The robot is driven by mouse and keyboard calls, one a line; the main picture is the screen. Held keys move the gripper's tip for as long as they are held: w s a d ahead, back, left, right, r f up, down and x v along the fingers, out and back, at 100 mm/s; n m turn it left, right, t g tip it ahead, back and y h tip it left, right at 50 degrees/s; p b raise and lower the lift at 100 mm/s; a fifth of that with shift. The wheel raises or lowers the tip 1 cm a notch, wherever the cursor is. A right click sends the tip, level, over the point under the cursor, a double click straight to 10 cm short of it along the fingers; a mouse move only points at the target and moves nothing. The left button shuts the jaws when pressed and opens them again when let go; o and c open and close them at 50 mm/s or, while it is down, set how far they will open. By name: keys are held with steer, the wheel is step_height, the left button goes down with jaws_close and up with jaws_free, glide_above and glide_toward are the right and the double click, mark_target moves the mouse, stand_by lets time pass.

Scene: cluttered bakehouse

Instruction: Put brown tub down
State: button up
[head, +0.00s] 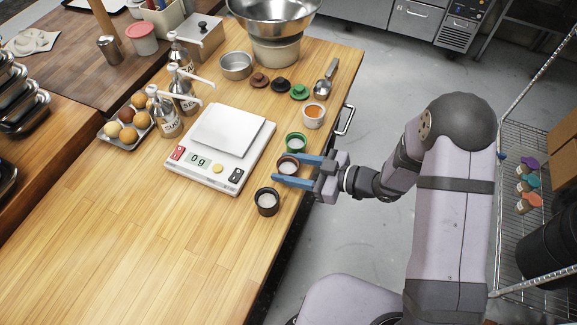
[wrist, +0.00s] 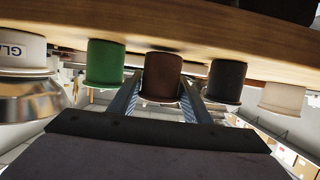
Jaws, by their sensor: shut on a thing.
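The brown tub (head: 289,165) is a small round cup with pale contents, upright near the right edge of the wooden counter. My gripper (head: 277,169) is shut on it, with one blue finger on each side. The wrist view, which is upside down, also shows the brown tub (wrist: 162,74) between my fingers (wrist: 162,98). Its base is at about the same level as the neighbouring tubs; I cannot tell whether it touches the counter.
A green tub (head: 296,142) and a black tub (head: 267,201) stand close on either side. A white scale (head: 204,173) reading 0 g is just left. A white tub with orange contents (head: 313,116) is farther back. The front counter (head: 160,260) is clear.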

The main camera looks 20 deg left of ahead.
steer(key=shift+f, duration=0.2)
steer(key=o, duration=1.2)
steer(key=shift+r, duration=0.25)
steer(key=shift+d, duration=0.35)
steer(key=b+v, duration=0.2)
steer(key=v, duration=0.9)
steer(key=shift+d, duration=0.15)
